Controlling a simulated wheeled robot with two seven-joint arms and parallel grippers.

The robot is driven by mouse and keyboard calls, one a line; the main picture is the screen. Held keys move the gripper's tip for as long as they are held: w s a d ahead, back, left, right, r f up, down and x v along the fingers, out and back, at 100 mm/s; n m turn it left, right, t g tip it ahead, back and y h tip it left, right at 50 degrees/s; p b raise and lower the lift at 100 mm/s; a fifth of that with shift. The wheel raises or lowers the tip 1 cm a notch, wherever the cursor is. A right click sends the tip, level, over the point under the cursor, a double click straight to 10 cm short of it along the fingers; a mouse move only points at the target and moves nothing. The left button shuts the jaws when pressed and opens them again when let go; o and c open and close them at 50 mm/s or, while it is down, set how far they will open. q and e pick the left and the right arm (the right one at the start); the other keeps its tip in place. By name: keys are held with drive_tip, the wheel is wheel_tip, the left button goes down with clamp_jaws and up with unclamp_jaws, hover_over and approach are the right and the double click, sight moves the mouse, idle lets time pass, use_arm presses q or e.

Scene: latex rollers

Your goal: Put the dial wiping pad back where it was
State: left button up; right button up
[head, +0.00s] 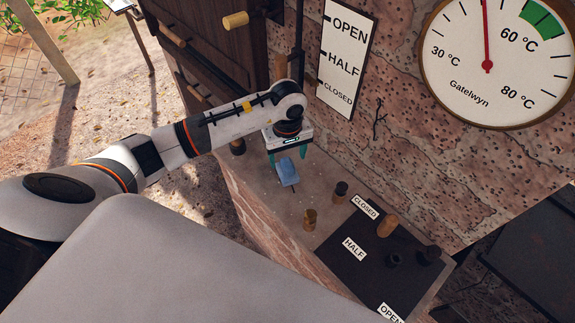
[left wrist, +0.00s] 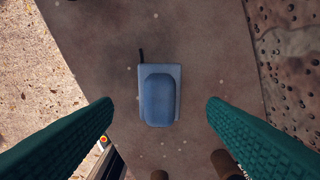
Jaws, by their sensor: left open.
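The dial wiping pad (head: 287,172) is a blue pad lying on the stone ledge (head: 258,189). In the left wrist view the pad (left wrist: 160,97) shows a grey-blue base with a rounded blue top, and a short dark cord or loop at its far edge. My left gripper (head: 288,157) is open and empty, with its green fingers pointing down just above and behind the pad. In the left wrist view the fingers (left wrist: 160,108) stand wide on either side of the pad, apart from it. My right gripper is not in view.
Several small wooden and dark knobs stand on the ledge, including one wooden knob (head: 310,219). A dark mat (head: 340,262) is marked CLOSED, HALF and OPEN. A brick wall with an OPEN/HALF/CLOSED sign (head: 343,60) and a round dial (head: 497,62) rises behind.

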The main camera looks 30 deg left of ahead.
sight(288, 163)
use_arm(q)
wheel_tip(288, 163, up, 6)
drive_tip(key=b, duration=0.1)
drive_tip(key=shift+r, duration=0.25)
idle(1.2)
